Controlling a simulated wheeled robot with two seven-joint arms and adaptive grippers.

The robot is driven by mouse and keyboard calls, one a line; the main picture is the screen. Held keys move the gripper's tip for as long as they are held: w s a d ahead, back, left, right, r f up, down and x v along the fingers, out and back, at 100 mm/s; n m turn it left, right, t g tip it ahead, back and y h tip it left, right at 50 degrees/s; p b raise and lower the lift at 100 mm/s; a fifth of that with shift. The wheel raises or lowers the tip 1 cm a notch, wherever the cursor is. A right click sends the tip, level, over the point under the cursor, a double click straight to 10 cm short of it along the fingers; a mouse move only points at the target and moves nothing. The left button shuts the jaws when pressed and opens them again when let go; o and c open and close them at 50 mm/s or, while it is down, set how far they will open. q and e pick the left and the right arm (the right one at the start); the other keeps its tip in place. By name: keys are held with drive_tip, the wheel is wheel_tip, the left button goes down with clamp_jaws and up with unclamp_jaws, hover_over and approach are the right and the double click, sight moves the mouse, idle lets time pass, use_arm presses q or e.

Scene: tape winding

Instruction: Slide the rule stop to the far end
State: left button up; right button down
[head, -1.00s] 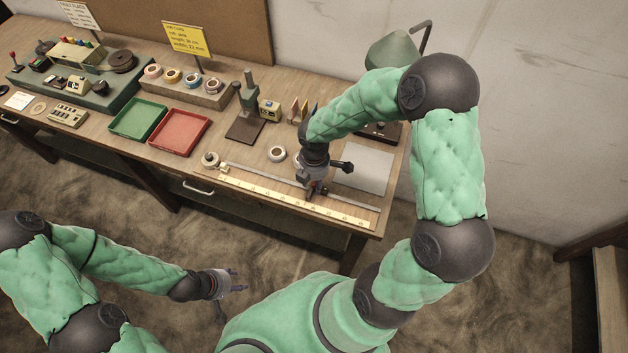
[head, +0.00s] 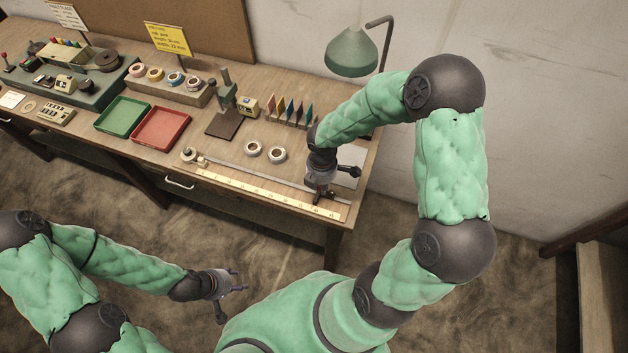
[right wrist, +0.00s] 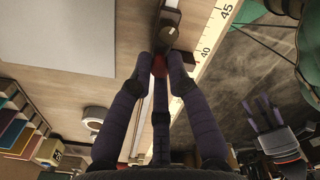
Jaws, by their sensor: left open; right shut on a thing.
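The long pale rule (head: 250,191) with dark marks lies along the table's front edge, with a metal rail (head: 240,171) behind it. My right gripper (head: 319,196) is over the rail near the rule's right end, fingers pointing down. In the right wrist view its fingers (right wrist: 161,78) are closed around a small red part (right wrist: 159,66), which seems to belong to the rule stop; the fingers hide most of it. A dark block with a round knob (right wrist: 168,36) sits just beyond, close to the 40 mark. My left gripper (head: 234,283) is open and empty, away from the table.
Two white tape rolls (head: 253,148) stand behind the rail. A grey sheet (head: 350,160) lies at the right, partly behind my arm. Green (head: 122,116) and red (head: 161,129) trays lie further left. A green lamp (head: 352,52) stands at the back right.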

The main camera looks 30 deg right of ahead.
sight(340, 199)
drive_tip(key=s+d, duration=0.1)
drive_tip(key=s, duration=0.1)
drive_tip(key=s+d, duration=0.2)
drive_tip(key=shift+d+p, duration=0.15)
drive_tip(key=shift+p, duration=0.2)
drive_tip(key=shift+s+d, duration=0.35)
drive_tip(key=shift+s, duration=0.1)
drive_tip(key=c, duration=1.2)
unclamp_jaws()
drive_tip(key=shift+w+r, duration=0.1)
drive_tip(key=shift+r, duration=0.4)
wheel_tip(340, 199, up, 11)
